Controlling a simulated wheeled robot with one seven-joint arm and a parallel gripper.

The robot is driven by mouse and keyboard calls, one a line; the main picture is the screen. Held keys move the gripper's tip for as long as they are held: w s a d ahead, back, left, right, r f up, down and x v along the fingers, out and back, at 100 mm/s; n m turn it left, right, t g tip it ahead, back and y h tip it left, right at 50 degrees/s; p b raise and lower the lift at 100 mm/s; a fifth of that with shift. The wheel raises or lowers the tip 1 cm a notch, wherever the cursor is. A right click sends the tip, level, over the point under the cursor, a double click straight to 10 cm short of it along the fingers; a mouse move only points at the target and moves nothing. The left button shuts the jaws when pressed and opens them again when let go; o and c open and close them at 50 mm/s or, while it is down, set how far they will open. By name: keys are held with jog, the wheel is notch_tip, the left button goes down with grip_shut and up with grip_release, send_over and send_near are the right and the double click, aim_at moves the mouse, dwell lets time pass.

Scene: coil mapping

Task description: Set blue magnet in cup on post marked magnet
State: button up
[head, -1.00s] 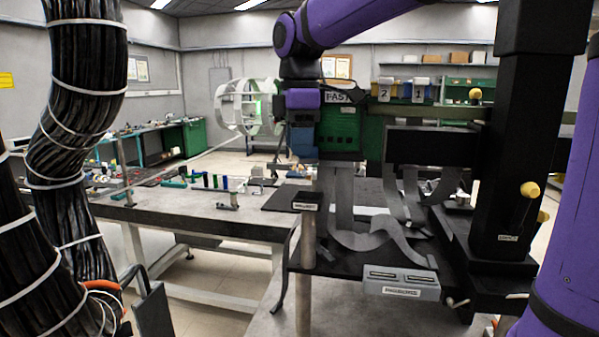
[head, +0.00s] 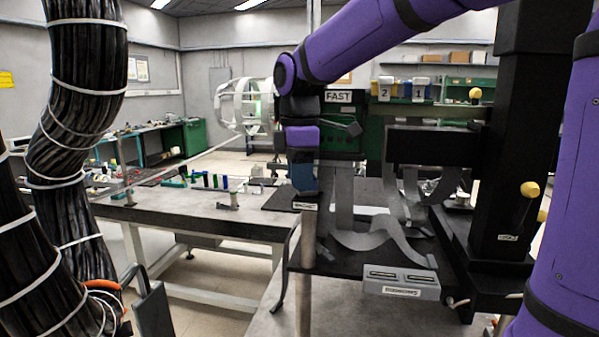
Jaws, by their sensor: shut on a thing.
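The blue magnet (head: 303,180) is a small blue block under my gripper (head: 303,170) in the head view. My gripper points straight down and is shut on it. Directly below stands a slim metal post (head: 307,236) with a small label (head: 305,206) near its top, too small to read surely. The magnet's lower end is at or just above the post's top. I cannot tell whether it is inside the cup, as the cup is not clearly seen.
A dark bench (head: 345,262) with grey ribbon strips (head: 372,236) and a grey slotted box (head: 401,284) lies right of the post. A black column (head: 510,150) with yellow knobs stands further right. A long table (head: 180,215) with small coloured parts is behind left.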

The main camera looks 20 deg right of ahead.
jog(key=shift+f, duration=0.2)
jog(key=o, duration=1.1)
notch_tip(320, 180, up, 13)
jog(key=shift+f, duration=0.1)
